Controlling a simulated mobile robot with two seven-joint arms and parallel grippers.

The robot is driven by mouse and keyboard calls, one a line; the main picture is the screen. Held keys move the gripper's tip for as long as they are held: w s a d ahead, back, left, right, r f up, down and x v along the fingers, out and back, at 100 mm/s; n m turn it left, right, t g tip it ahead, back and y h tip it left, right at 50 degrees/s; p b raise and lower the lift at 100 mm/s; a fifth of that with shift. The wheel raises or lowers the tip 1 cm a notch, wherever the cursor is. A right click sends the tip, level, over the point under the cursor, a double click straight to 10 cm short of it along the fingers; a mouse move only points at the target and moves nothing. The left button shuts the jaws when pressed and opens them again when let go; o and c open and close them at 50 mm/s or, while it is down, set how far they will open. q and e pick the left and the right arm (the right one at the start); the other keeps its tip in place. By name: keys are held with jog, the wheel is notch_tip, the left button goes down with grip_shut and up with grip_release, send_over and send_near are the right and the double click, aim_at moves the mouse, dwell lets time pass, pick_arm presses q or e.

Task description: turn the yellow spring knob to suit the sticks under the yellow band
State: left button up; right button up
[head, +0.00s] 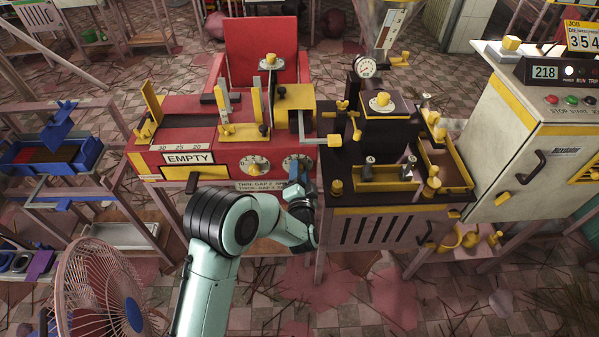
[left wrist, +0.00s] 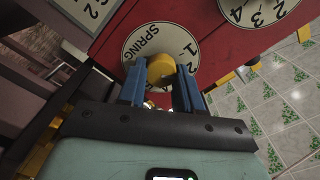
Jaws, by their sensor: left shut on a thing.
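The yellow spring knob (left wrist: 161,70) sits on a round white dial marked SPRING (left wrist: 137,45), with the figures 1 and 2 in sight, on the red machine front. My left gripper (left wrist: 160,88) has its blue fingers on both sides of the knob, shut on it. In the head view my left gripper (head: 300,188) is at the right-hand dial (head: 297,162) and hides part of it. Where the knob points is unclear. I cannot make out the sticks or which yellow band is meant. My right gripper is not in view.
A second dial (head: 256,166) sits left of the held one. A label (head: 262,186) about thin and thick settings is partly covered by my gripper. An EMPTY sign (head: 189,158) is further left. A dark press machine (head: 372,220) stands close on the right.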

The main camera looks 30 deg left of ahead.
pick_arm(q)
jog(key=o, duration=1)
jog(key=shift+o, duration=0.2)
jog(key=shift+s, duration=0.1)
jog(key=v, duration=1.3)
jog(key=shift+s+p, duration=0.15)
jog(key=shift+p, duration=0.3)
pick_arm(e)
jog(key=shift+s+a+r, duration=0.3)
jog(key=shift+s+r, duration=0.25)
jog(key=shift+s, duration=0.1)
